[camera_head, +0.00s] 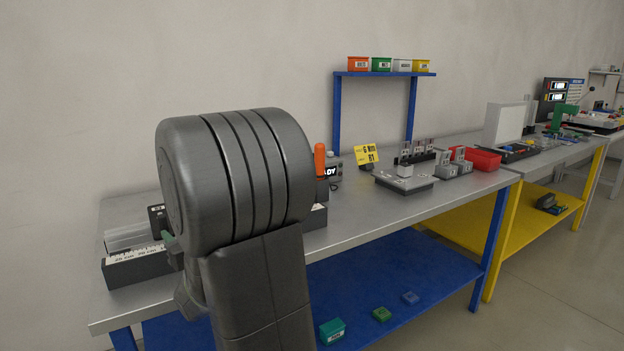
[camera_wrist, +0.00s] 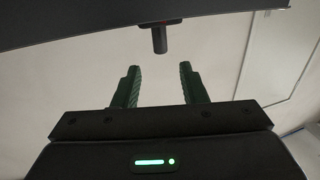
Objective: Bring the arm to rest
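My arm's large grey joint and link fill the left-centre of the head view and stand in front of the workbench (camera_head: 400,215). In the wrist view my gripper (camera_wrist: 160,85) shows two dark green fingers, apart, with nothing between them. In the head view the gripper is mostly hidden behind the arm; a small green piece at the joint's left edge may be part of it. Beyond the fingers the wrist view shows a pale surface and a dark band with a short black cylinder (camera_wrist: 160,38), which I cannot identify.
A blue shelf frame (camera_head: 385,74) carries several coloured bins. A grey fixture plate (camera_head: 405,184), a red bin (camera_head: 484,159) and a yellow sign (camera_head: 367,155) stand on the bench. A dark tray (camera_head: 137,268) is left of my arm. Small boxes lie on the blue lower shelf (camera_head: 420,265).

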